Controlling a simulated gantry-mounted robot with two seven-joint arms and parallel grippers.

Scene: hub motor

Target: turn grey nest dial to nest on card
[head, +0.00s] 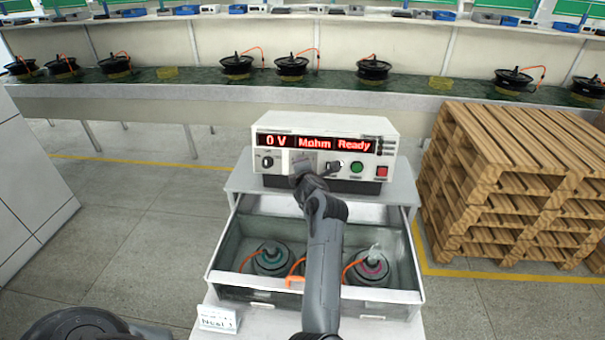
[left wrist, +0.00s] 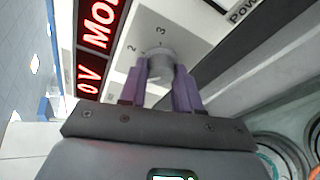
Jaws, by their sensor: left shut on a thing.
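The tester (head: 325,150) stands on the grey cart, its red display reading 0 V, Mohm, Ready. My left gripper (head: 300,170) is at the tester's front panel and covers the grey nest dial in the head view. In the left wrist view, the purple fingers of the gripper (left wrist: 160,88) are shut on the sides of the grey nest dial (left wrist: 160,66). The numbers 2 and 3 show on the panel beside the dial; which way it points cannot be told. The card (head: 218,318) stands at the cart's front left and reads "Nest", its digit blurred. My right gripper is out of view.
A black knob (head: 267,162) sits left of the dial; another knob (head: 334,167), a green button (head: 357,167) and a red button (head: 382,171) sit right. Below, an open drawer (head: 214,268) holds hub motors with orange cables. Stacked pallets (head: 490,160) stand to the right.

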